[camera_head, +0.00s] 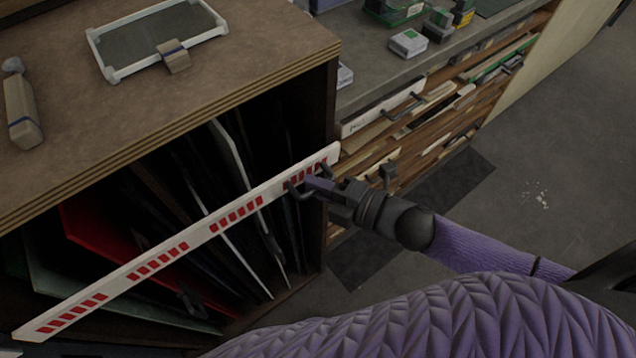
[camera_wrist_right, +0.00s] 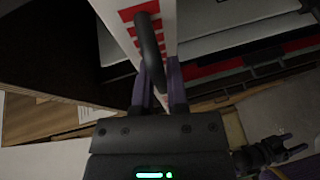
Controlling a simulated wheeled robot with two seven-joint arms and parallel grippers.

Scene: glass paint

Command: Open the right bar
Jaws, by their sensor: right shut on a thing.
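The bar (camera_head: 202,237) is a long white strip with red dashes across the front of the cabinet opening. It runs from the cabinet's right side post down to the lower left. A dark handle (camera_head: 299,190) sits near its right end. My right gripper (camera_head: 318,186) is shut on this handle. In the right wrist view, the fingers (camera_wrist_right: 158,85) close around the dark handle (camera_wrist_right: 151,52), with the striped bar (camera_wrist_right: 135,15) behind it. My left gripper (camera_wrist_right: 290,143) shows small at the lower right of that view, its fingers apart and empty.
The wooden cabinet (camera_head: 265,50) holds upright panels, one red (camera_head: 95,238). A white-framed tray (camera_head: 95,45) and a grey tool (camera_head: 20,108) lie on top. Drawers (camera_head: 440,115) with handles and a counter with small boxes (camera_head: 408,43) stand to the right.

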